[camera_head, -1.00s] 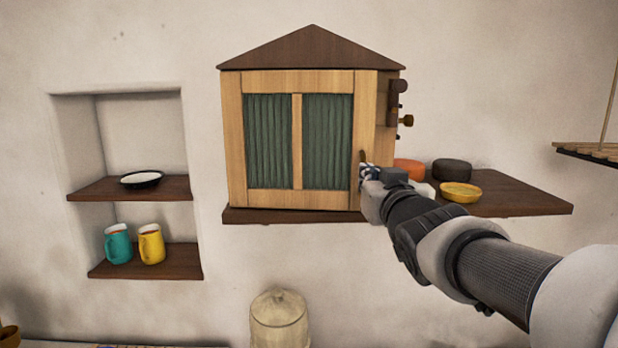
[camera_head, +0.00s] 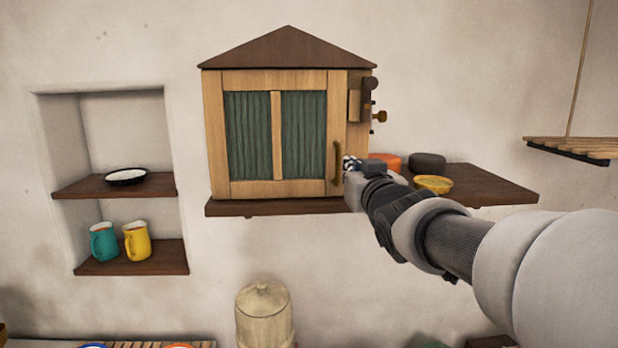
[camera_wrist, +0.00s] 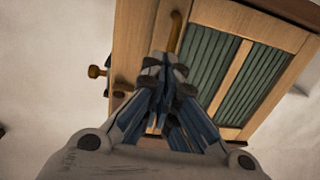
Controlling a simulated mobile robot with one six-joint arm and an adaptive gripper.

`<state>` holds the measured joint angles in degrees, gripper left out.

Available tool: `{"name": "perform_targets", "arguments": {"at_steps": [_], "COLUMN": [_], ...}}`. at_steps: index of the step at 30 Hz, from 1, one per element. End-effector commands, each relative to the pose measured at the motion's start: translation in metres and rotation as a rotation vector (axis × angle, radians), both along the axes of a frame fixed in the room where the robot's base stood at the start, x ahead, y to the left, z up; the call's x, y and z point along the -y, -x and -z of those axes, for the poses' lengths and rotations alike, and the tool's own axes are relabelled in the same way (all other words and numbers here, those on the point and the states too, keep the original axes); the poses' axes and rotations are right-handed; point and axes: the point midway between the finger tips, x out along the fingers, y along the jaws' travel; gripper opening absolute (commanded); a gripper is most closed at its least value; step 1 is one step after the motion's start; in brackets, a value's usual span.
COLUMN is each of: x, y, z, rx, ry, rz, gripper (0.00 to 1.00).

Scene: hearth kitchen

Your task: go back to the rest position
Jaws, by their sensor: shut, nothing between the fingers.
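In the wrist view the closed fingers (camera_wrist: 160,68) point at the cabinet front (camera_wrist: 140,45), with the handle (camera_wrist: 175,30) just beyond the tips. I cannot tell from the wrist view whether they touch; in the head view a small gap shows. The cabinet door with green curtained panes (camera_head: 247,130) is shut.
The cabinet stands on a dark wall shelf (camera_head: 490,190). An orange dish (camera_head: 385,159), a dark round pot (camera_head: 427,162) and a yellow bowl (camera_head: 433,184) are there, close to my arm. A niche at left holds a plate (camera_head: 127,177) and two mugs (camera_head: 137,241). A slatted rack (camera_head: 575,147) hangs at right.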

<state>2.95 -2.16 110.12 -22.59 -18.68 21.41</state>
Motion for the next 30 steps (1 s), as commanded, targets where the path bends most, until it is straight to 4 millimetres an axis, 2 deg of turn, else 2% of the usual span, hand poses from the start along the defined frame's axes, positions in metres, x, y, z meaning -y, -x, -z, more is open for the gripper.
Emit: {"name": "perform_targets", "arguments": {"at_steps": [1,3,9,14,17,20,22,26,30], "x": [0.005,0.008,0.016,0.019,0.022,0.029,0.037,0.049,0.049], "y": [0.017,0.034,0.073,0.091,0.098,0.110,0.124,0.165,0.220], "z": [-0.002,-0.004,-0.004,-0.005,0.003,0.034,0.071,0.160,0.253], "rx": [0.003,0.004,0.003,0.003,-0.009,-0.065,-0.139,-0.338,-0.572], "ry": [0.002,0.002,0.001,0.000,0.002,0.007,0.013,0.023,0.030], "rz": [0.004,0.004,0.003,0.003,0.012,0.056,0.107,0.192,0.226], "gripper": [0.00,0.00,0.00,0.00,0.00,0.00,0.00,0.00,0.00]}}
